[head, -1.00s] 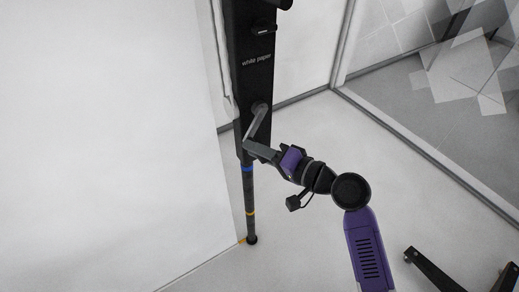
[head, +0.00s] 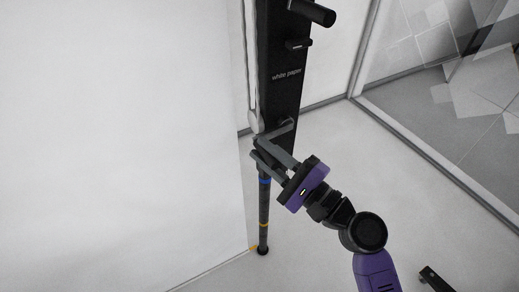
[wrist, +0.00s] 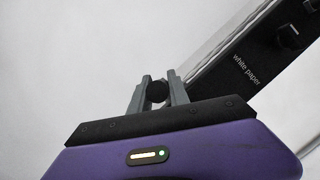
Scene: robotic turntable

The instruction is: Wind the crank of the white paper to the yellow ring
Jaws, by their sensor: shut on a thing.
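A black post panel labelled "white paper" (head: 284,98) carries a grey crank arm (head: 276,130) near its lower end. The crank arm points left and slightly down from its hub. My gripper (head: 256,147) is shut on the crank handle, which is mostly hidden by the fingers in the head view. In the wrist view the dark round end of the crank handle (wrist: 157,91) sits between the two grey fingers. Below the panel, the thin pole bears a blue ring (head: 264,181) and, lower, a yellow ring (head: 263,225). The large white paper (head: 110,130) hangs at left.
The pole ends in a dark foot (head: 262,250) near the floor. Dark knobs (head: 299,44) project from the upper panel. A framed pane (head: 440,90) stands at right.

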